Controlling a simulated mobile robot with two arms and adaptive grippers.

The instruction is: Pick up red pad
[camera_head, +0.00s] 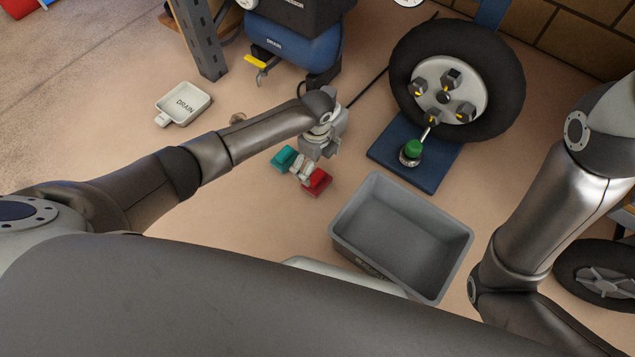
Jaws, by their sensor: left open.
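The red pad (317,181) lies on the tan floor near the middle of the head view, just left of the grey bin. A teal pad (283,158) lies up and left of it. Small pale parts (300,170) show between the two pads; I cannot tell what they belong to. My left gripper (314,153) is open and points down just above the red pad, on its far side. Its fingers are small here, and I cannot tell whether they touch anything. My right gripper is out of view; only my right arm shows at the right.
An empty grey bin (345,250) stands right of the pads. Behind it a wheel (405,60) stands at a blue plate (440,176) with a green-topped item (413,147). A blue compressor (310,52) and a drain tray (194,116) are farther back. Floor left of the pads is clear.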

